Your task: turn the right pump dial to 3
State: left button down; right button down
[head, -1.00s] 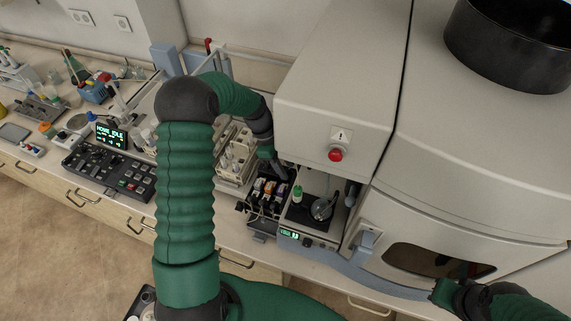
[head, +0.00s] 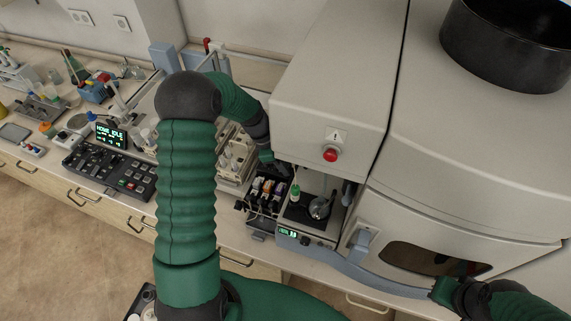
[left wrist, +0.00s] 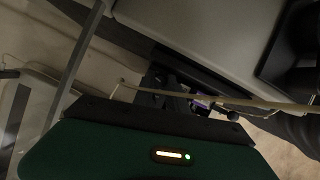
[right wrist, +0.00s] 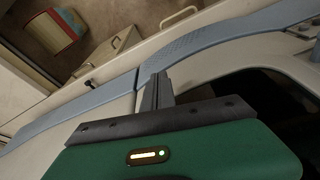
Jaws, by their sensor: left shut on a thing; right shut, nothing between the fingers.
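The black pump block (head: 266,194) stands on the bench at the centre of the head view, with white, orange and purple-marked parts on top. My left gripper (head: 281,170) points down over its right end. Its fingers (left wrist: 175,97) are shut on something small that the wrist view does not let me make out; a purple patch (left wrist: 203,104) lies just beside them. I cannot read the dial marks or tell the dial's setting. My right gripper (right wrist: 155,92) is shut and empty; it also shows in the head view (head: 436,289), in front of the big cabinet.
A green vial (head: 295,193) and a round glass vessel (head: 319,207) stand right of the pump block, above a lit display (head: 288,232). A thin pale tube (left wrist: 260,103) crosses the left wrist view. The large cabinet (head: 470,170) fills the right.

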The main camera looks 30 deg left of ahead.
pick_arm(q)
jog(key=c, duration=1.3)
grip_release()
jog(key=shift+a, duration=0.15)
jog(key=shift+c, duration=0.2)
jog(key=b+v, duration=0.3)
jog(key=v, duration=1.3)
jog(key=shift+a+r, duration=0.25)
jog(key=shift+r, duration=0.1)
